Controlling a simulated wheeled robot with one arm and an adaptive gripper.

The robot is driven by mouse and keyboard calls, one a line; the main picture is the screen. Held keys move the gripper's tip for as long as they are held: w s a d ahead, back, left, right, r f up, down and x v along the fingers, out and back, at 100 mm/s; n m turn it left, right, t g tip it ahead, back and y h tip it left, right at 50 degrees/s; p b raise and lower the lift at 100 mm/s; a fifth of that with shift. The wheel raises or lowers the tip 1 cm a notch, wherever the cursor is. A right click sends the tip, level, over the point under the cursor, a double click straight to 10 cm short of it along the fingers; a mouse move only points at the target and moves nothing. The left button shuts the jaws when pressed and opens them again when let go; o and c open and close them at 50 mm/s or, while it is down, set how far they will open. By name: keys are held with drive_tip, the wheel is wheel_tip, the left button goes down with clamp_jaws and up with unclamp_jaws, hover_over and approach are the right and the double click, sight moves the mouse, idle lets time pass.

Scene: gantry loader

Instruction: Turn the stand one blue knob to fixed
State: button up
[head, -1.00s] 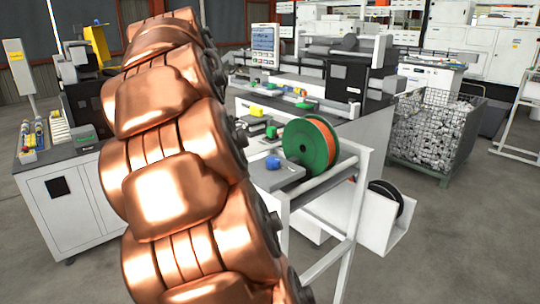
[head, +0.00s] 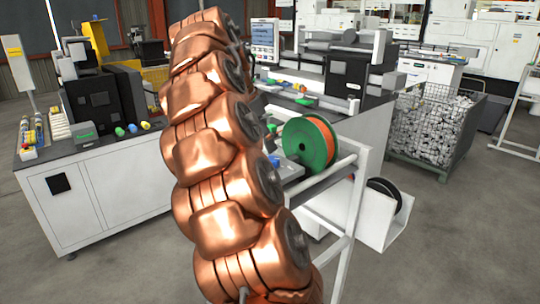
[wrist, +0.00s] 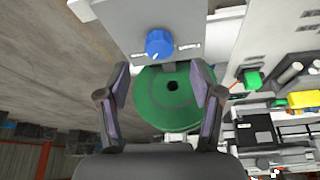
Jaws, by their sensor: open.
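The blue knob (wrist: 159,43) sits on a light grey plate (wrist: 130,18) with small printed labels on both sides of it, too small to read. In the head view the blue knob (head: 274,161) shows small, just right of my arm and beside the green spool. My gripper (wrist: 160,68) is open in the wrist view, with nothing between its fingers. The knob lies ahead of the fingertips, about midway between them, and looks apart from both. In the head view my gripper is hidden behind my arm.
A green spool (head: 305,143) with orange wound on it is mounted on a white frame (head: 350,190); it also shows between the fingers in the wrist view (wrist: 165,105). A white cabinet (head: 100,195) stands left. A wire crate (head: 430,130) stands right. Floor is clear at front right.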

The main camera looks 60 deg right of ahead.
sight(271, 158)
drive_tip(key=shift+p+x, duration=0.95)
drive_tip(key=shift+x, duration=2.05)
drive_tip(key=shift+c, duration=0.3)
drive_tip(key=c, duration=1.1)
